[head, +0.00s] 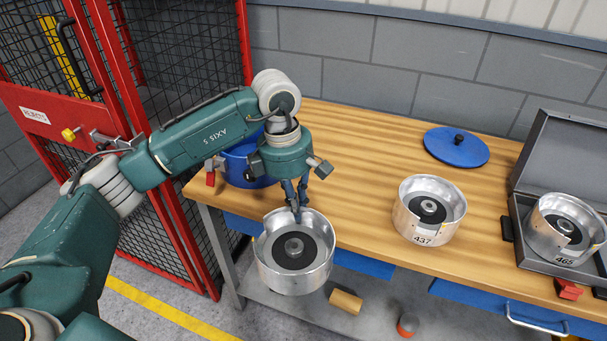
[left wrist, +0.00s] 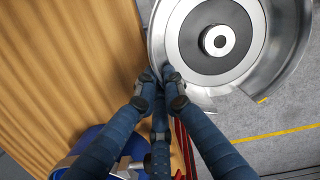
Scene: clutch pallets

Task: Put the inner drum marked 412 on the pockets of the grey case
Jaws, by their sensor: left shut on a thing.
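My left gripper (head: 297,208) is shut on the rim of a silver drum (head: 294,272) with a dark inner disc and a central hub. The drum hangs level at the table's front edge, partly beyond it; no number on it is visible. It also shows in the left wrist view (left wrist: 193,38), with my fingers at its rim. The grey case (head: 565,145) stands open at the right of the table, its lid raised. A drum marked 465 (head: 562,228) sits in it and hides most of its inside. My right gripper is not in view.
A drum marked 437 (head: 428,210) stands on the wooden table (head: 350,150) left of the case. A blue lid (head: 456,148) lies behind it. A blue tub (head: 240,165) is behind my gripper. A red mesh cage (head: 185,130) is at the left. A wooden cylinder (head: 346,301) lies below.

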